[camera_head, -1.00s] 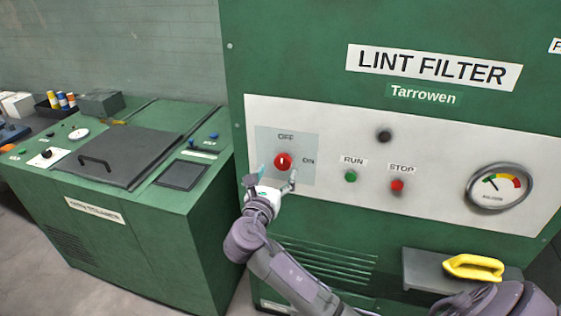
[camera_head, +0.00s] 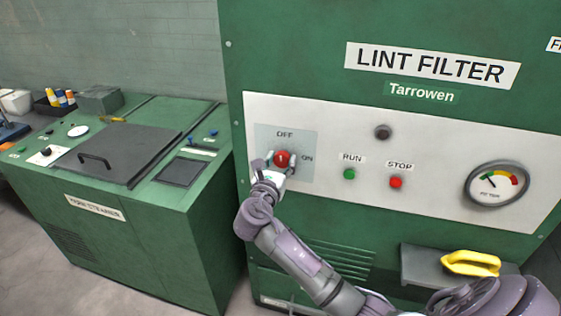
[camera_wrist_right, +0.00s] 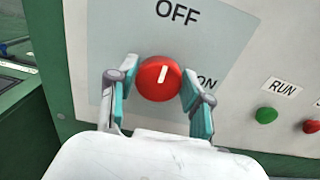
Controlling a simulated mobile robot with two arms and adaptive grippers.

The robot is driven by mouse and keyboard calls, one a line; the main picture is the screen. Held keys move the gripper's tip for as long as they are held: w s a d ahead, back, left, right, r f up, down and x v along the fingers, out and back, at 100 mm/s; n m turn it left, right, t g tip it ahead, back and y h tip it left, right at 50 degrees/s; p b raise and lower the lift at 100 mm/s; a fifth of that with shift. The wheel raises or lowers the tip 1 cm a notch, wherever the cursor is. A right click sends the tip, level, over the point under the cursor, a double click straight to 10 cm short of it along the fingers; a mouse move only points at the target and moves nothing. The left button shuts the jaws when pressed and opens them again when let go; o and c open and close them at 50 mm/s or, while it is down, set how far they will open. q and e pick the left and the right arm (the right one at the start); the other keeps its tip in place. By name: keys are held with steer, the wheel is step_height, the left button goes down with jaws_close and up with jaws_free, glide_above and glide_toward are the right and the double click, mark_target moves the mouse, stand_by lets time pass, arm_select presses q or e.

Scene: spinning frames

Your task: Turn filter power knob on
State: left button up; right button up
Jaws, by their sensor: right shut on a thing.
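The red round filter power knob (camera_head: 282,158) sits on a pale blue-grey plate on the lint filter's white panel, with OFF above it and ON to its right. In the right wrist view the knob (camera_wrist_right: 159,78) has a white pointer line aimed up, toward OFF. My right gripper (camera_head: 278,162) is at the knob, with one finger on each side of it. It is shut on the knob; the wrist view shows its teal finger pads (camera_wrist_right: 156,92) left and right of the knob. My left gripper is not in view.
A green RUN button (camera_head: 349,174), a red STOP button (camera_head: 396,182), a dark round fitting (camera_head: 382,132) and a gauge (camera_head: 497,187) are on the panel to the right. A yellow handle-shaped thing (camera_head: 470,263) lies on a grey shelf below. A green machine (camera_head: 130,235) stands at left.

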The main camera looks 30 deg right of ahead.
steer(key=shift+m, duration=0.4)
steer(key=shift+c, duration=0.3)
steer(key=m, duration=0.3)
steer(key=shift+f, duration=0.15)
steer(key=m+b, duration=0.2)
steer(key=m, duration=0.2)
steer(key=shift+s+f, duration=0.1)
steer(key=m+b, duration=0.2)
steer(key=m, duration=0.3)
steer(key=shift+d+f+b, duration=0.1)
steer(key=shift+f+b, duration=0.05)
steer(key=shift+b, duration=0.15)
steer(key=m+b, duration=0.3)
steer(key=m, duration=0.1)
steer(key=shift+m, duration=0.4)
steer(key=o, duration=1.1)
steer(key=shift+s, duration=0.1)
